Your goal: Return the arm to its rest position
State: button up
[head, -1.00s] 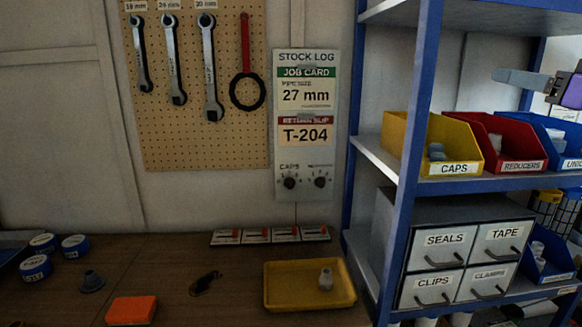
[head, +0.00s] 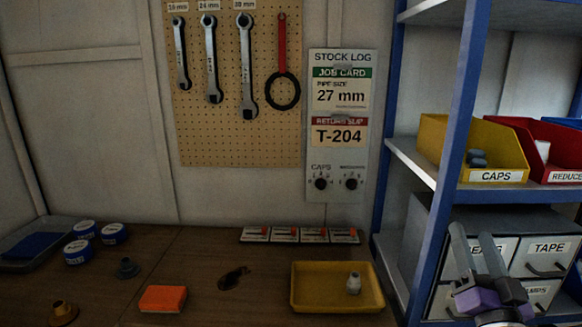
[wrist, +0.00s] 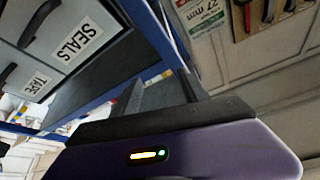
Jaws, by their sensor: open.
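My gripper (head: 473,236) shows at the lower right of the head view, in front of the drawer unit (head: 418,250), with its two grey fingers pointing up and its purple body below. It partly covers the SEALS and CLAMPS labels. The fingers are apart with nothing between them. In the wrist view my gripper (wrist: 163,88) shows its two dark fingers spread and empty, with the SEALS and TAPE drawers tilted at the left. Whether it touches the drawers cannot be told.
A blue shelf rack (head: 464,110) stands at the right with a yellow CAPS bin (head: 498,176) and a red REDUCERS bin (head: 562,177). A yellow tray (head: 320,302) holding a grey fitting (head: 353,283) and an orange block (head: 162,299) lie on the bench.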

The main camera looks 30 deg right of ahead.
jog(key=s+a+f+n+g+y, duration=0.1)
jog(key=s+a+f+n+y, duration=0.3)
jog(key=a, duration=0.6)
jog(key=s+a+f+n+y, duration=0.4)
jog(key=s+a+f+y, duration=0.1)
jog(key=s+a+f, duration=0.4)
jog(key=s+a+f+n+g+y, duration=0.1)
jog(key=s+a+f+n+y, duration=0.3)
jog(key=s+a+f, duration=0.3)
jog(key=a+f+y, duration=0.1)
jog(key=a, duration=0.4)
jog(key=shift+a+f+g+y, duration=0.2)
jog(key=shift+f+g+y, duration=0.1)
jog(key=shift+f, duration=0.05)
